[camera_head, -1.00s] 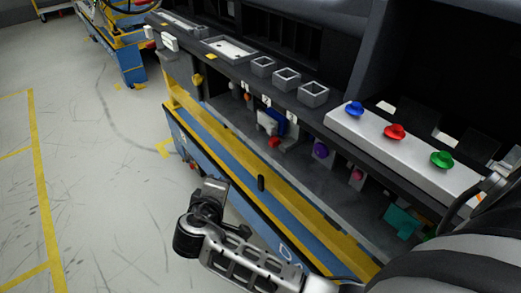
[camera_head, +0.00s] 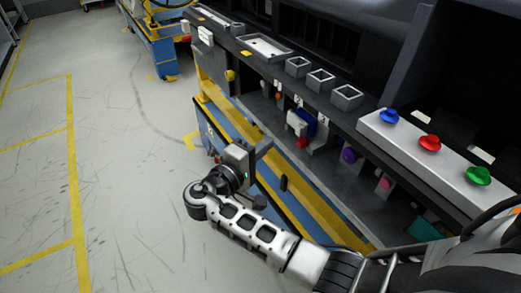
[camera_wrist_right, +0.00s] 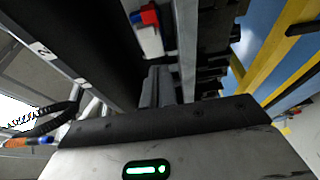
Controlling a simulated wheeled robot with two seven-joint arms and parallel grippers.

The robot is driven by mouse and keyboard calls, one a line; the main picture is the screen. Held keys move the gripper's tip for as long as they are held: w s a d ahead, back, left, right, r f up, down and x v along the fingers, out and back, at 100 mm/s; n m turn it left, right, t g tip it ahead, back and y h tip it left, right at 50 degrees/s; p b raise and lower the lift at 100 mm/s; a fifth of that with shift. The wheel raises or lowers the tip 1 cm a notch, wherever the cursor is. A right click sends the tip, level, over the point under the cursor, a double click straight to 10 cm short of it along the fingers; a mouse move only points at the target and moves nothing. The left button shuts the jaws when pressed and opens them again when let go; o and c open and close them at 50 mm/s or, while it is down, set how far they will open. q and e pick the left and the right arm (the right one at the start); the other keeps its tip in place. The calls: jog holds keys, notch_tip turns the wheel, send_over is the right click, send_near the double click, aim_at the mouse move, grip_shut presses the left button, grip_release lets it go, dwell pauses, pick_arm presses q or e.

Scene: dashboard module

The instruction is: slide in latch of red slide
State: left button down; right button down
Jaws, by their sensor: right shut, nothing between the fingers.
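A small red piece (camera_head: 302,143), likely the red slide, shows under a white block (camera_head: 296,121) and a blue piece (camera_head: 309,126) on the dashboard's lower ledge. In the right wrist view, red (camera_wrist_right: 149,17) and blue parts show at the top, above a white block (camera_wrist_right: 151,41). My right gripper (camera_head: 264,148) is shut and empty, to the left of the red piece and apart from it, its fingers pointing toward the dashboard. In the wrist view its closed fingers (camera_wrist_right: 163,84) point up toward the white block. The latch is too small to make out. My left gripper is not in view.
Blue, red and green knobs (camera_head: 429,143) sit on a white panel at the right. Square grey sockets (camera_head: 320,79) line the upper ledge. Purple (camera_head: 349,155) and pink knobs are lower down. A yellow rail (camera_head: 310,181) runs along the front. The floor at left is clear.

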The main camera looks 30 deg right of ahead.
aim_at(288, 144)
jog(key=x, duration=0.6)
jog(key=shift+r+p, duration=0.1)
jog(key=shift+p, duration=0.2)
jog(key=s+p, duration=0.1)
jog(key=s, duration=0.2)
jog(key=shift+s+d, duration=0.1)
jog(key=shift+s, duration=0.15)
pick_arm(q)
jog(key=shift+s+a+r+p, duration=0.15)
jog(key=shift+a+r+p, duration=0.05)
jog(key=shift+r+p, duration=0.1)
pick_arm(e)
jog(key=shift+s, duration=0.35)
